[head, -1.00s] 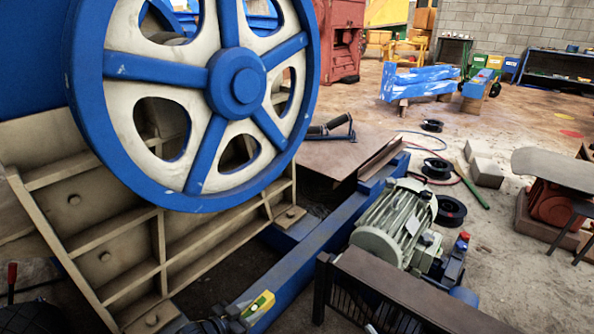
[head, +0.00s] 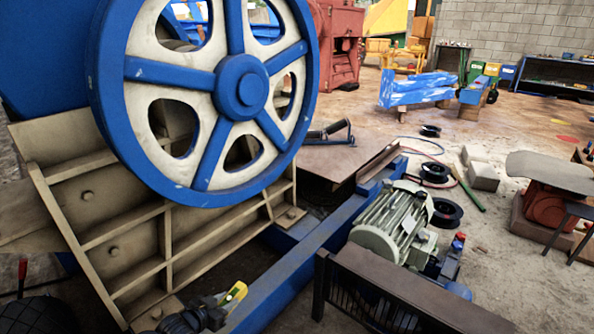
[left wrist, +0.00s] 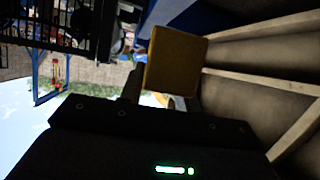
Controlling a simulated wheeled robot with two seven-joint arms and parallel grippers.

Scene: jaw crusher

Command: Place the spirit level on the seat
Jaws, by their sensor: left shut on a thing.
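The spirit level (head: 234,293) is a small yellow-green bar low in the head view. My left gripper (head: 219,304) is shut on it and holds it tilted beside the blue frame beam (head: 290,264). In the left wrist view it shows as a yellow block (left wrist: 177,62) between the fingers (left wrist: 160,92), with the pale ribbed crusher wall to its right. I cannot tell for certain which surface is the seat. My right gripper is not in view.
The large blue and cream flywheel (head: 240,88) stands above the ribbed crusher side (head: 125,245). A grey-green motor (head: 392,222) sits right of the beam. A brown-topped black guard (head: 405,292) fills the lower right. Cable reels (head: 446,213) lie on the floor.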

